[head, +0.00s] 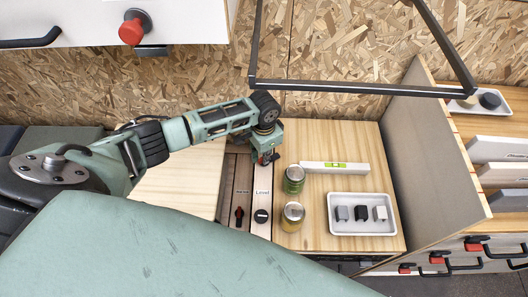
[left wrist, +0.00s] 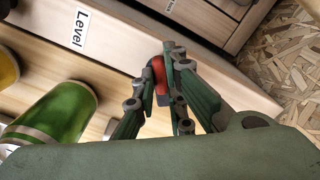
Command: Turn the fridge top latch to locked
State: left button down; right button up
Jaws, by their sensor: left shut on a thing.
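My left gripper (head: 266,158) reaches down to the far end of the pale strip labelled "Level" (head: 262,180). In the left wrist view its fingers (left wrist: 172,95) are shut on a small red latch (left wrist: 158,68) with a grey lower part. The fingers cover much of the latch, so I cannot tell whether it stands at locked. Closer to me are a round black knob (head: 261,215) on the pale strip and a red-and-black knob (head: 238,212) on the darker strip beside it. My right gripper is not in view.
A green jar (head: 293,179) and a yellow-topped jar (head: 292,216) stand right of the strip. A spirit level (head: 335,168) and a white tray (head: 362,199) with small blocks lie further right. A dark frame (head: 360,88) hangs above; a tall panel (head: 428,150) bounds the right.

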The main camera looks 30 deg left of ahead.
pick_arm(q)
jog(key=m+p, duration=0.1)
jog(key=m, duration=0.2)
jog(key=shift+r+m, duration=0.1)
jog(key=shift+m, duration=0.2)
jog(key=shift+w+m, duration=0.1)
jog(key=shift+m, duration=1.3)
jog(key=c, duration=1.8)
grip_release()
jog(key=shift+r, duration=0.1)
notch_tip(320, 180, up, 12)
